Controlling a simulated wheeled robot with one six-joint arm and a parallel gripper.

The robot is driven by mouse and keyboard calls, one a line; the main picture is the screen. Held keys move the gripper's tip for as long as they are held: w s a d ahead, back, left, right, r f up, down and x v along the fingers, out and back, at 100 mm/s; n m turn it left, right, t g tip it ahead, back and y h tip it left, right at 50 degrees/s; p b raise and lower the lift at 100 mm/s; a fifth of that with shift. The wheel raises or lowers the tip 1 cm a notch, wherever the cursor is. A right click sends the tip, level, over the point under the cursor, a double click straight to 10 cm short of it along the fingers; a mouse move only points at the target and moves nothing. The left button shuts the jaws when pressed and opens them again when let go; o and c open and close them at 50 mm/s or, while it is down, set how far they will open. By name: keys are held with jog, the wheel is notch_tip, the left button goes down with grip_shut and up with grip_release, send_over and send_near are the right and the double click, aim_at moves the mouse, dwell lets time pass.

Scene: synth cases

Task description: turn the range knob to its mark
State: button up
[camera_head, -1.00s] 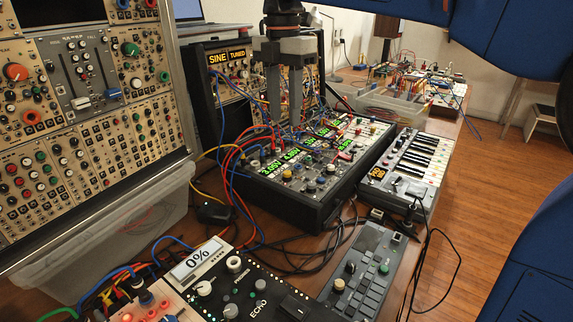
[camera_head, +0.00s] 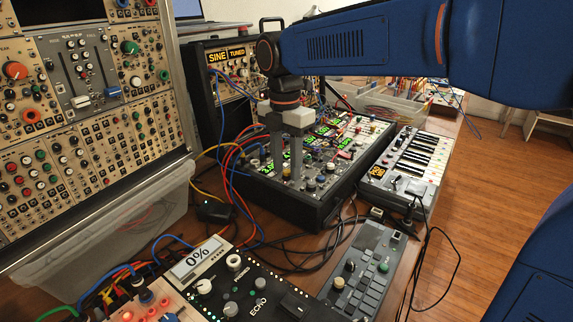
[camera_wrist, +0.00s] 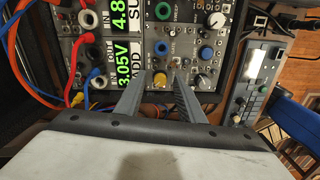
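My gripper (camera_head: 287,168) points down over the front of the black-cased module box (camera_head: 300,207). In the wrist view my gripper (camera_wrist: 163,77) has its two fingers apart, with a small yellow knob (camera_wrist: 160,80) showing between the tips. The same yellow knob shows in the head view (camera_head: 287,173). I cannot tell whether the fingers touch it. No range label or mark is legible, so I cannot tell for certain which knob is the range knob.
Red, blue and orange patch cables (camera_wrist: 76,70) crowd the panel's left side. A small keyboard (camera_head: 409,170) stands to the right. A tall module rack (camera_head: 85,110) stands at left.

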grip_shut()
jog(key=shift+m, duration=0.3)
jog(key=m, duration=0.3)
jog(key=shift+m, duration=0.4)
jog(key=m, duration=0.9)
jog(key=shift+d+m, duration=0.1)
jog(key=shift+m, duration=2.2)
